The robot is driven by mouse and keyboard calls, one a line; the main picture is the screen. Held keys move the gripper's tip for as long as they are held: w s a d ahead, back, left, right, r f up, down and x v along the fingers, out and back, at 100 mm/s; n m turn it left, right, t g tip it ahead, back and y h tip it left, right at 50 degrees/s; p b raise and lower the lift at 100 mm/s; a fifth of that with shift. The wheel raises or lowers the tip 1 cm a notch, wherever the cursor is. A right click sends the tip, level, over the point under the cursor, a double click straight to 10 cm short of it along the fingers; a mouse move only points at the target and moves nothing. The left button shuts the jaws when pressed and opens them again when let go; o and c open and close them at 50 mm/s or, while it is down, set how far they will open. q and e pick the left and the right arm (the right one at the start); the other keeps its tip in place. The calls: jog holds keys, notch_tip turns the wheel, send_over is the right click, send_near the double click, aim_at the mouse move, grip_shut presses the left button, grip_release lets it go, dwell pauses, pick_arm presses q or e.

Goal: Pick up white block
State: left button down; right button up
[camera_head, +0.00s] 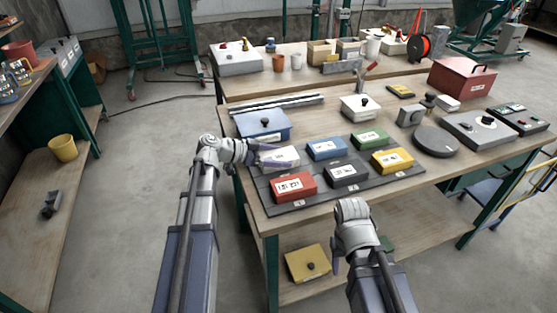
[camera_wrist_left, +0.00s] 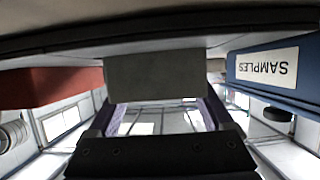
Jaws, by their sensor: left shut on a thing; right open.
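The white block (camera_head: 284,160) is at the back left of the dark mat (camera_head: 310,196) on the front table. My left gripper (camera_head: 270,154) reaches it from the left and is shut on it, with a finger across its top left. In the left wrist view the block (camera_wrist_left: 155,76) shows as a shaded grey face between the fingers. Whether its underside touches the mat is hidden. My right gripper (camera_head: 358,250) is open and empty, in front of the table's front edge.
Red (camera_head: 292,187), dark grey (camera_head: 342,173), blue (camera_head: 326,148), green (camera_head: 368,138) and yellow (camera_head: 391,161) blocks share the mat. A blue box (camera_head: 262,124), labelled SAMPLES in the wrist view (camera_wrist_left: 272,67), stands just behind. A dark disc (camera_head: 435,140) lies to the right.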

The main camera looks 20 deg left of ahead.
aim_at(278, 156)
pick_arm(q)
jog(key=shift+r, duration=0.1)
dwell(0.3)
notch_tip(278, 156, up, 10)
jog(key=p, duration=1)
